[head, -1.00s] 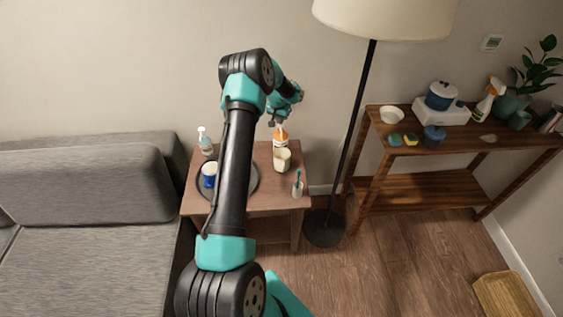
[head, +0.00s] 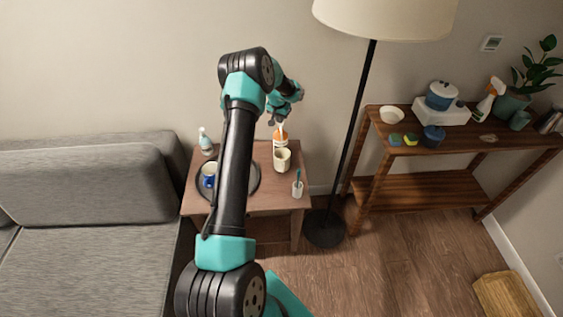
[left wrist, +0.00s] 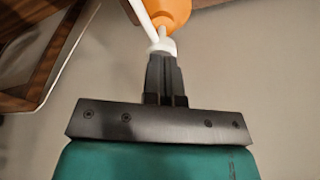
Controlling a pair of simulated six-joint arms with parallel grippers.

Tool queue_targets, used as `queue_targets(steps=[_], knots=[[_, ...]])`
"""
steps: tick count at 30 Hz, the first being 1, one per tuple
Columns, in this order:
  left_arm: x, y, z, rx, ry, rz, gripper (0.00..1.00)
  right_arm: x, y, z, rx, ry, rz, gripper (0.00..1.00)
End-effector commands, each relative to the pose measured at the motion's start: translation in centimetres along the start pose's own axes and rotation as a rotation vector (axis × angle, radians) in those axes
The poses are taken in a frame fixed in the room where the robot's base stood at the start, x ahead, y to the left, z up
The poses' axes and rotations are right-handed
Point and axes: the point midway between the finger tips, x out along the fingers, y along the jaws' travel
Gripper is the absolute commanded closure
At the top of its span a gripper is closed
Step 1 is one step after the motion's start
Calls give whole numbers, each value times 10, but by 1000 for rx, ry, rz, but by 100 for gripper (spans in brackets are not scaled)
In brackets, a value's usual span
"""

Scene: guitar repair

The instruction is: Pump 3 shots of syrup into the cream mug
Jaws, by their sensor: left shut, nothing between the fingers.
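The syrup bottle (head: 282,138) is orange with a white label and a white pump. It stands on the small wooden side table, behind the cream mug (head: 282,161). The mug is upright, and its inside is hard to make out. My left gripper (head: 271,121) is above the bottle, with its fingers together and nothing between them. In the left wrist view, the shut fingertips (left wrist: 162,60) are at the white pump head (left wrist: 163,46), above the orange bottle (left wrist: 172,12); I cannot tell whether they touch. My right gripper is out of view.
The side table (head: 265,200) also holds a clear pump bottle (head: 206,143), a blue mug (head: 209,178) on a dark round tray, and a white cup (head: 298,188) with a teal stick. A floor lamp pole (head: 355,130) stands right of the table, beside a wooden shelf (head: 425,186).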

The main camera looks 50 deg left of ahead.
Motion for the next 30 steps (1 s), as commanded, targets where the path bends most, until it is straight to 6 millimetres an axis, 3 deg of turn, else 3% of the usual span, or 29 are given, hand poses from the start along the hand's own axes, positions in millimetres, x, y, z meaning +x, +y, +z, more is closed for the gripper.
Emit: queue_targets(steps=[12,30], knots=[[-17,0,-4,0,1,0,100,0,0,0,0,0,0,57],[-18,0,-4,-1,1,0,100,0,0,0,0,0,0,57]])
